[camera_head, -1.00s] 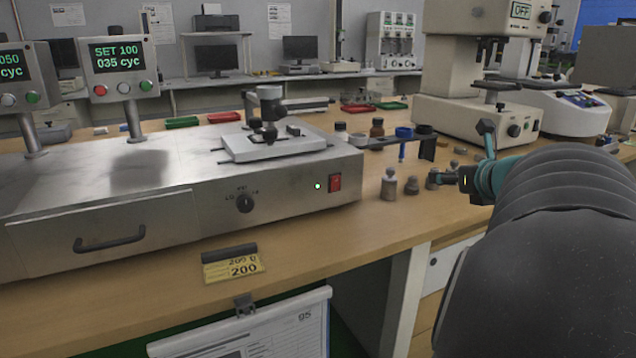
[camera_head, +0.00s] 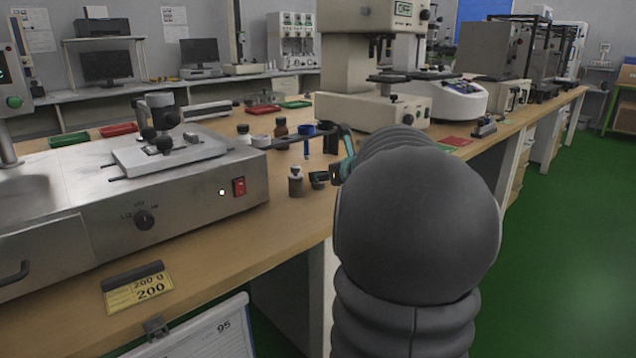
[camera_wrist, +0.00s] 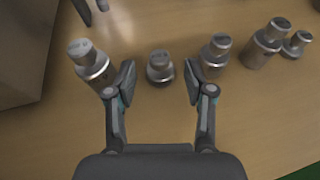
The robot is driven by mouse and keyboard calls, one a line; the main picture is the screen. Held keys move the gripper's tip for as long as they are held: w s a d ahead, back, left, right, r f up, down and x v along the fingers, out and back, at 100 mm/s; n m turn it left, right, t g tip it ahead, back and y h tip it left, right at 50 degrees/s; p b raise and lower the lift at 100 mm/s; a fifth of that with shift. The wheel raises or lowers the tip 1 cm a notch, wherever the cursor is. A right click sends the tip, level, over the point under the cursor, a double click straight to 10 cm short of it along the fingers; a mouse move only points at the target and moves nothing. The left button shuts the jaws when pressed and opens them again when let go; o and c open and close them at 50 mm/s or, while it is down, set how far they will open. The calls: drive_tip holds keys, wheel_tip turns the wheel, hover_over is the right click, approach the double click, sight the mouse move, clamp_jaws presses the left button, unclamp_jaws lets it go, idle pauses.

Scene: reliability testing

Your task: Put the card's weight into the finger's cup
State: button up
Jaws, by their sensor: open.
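The yellow card (camera_head: 138,290) on the bench front reads 200 g. Several metal weights stand in a row in the wrist view: a tall one at left (camera_wrist: 90,62), a short one in the middle (camera_wrist: 160,68), and others to the right (camera_wrist: 215,52). Their markings are too small to read. My gripper (camera_wrist: 158,82) is open, its fingers on either side of the short middle weight, which stands upright on the bench. The left finger is close to the tall left weight. The finger (camera_head: 163,125) stands over the white plate of the steel tester; its cup is hard to make out.
The steel tester (camera_head: 120,210) fills the left of the bench. A large beige instrument (camera_head: 370,110) stands beyond. My arm hides part of the bench.

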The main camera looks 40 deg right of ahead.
drive_tip(key=x, duration=0.3)
clamp_jaws()
idle(0.3)
wheel_tip(320, 180, up, 4)
drive_tip(key=shift+r+p, duration=0.2)
drive_tip(key=shift+p, duration=0.55)
drive_tip(key=s+d+r+p, duration=0.1)
drive_tip(key=s+d+r, duration=0.4)
drive_tip(key=d, duration=0.5)
drive_tip(key=shift+s+d+r, duration=0.15)
drive_tip(key=shift+d+r, duration=0.05)
drive_tip(key=shift+r, duration=0.6)
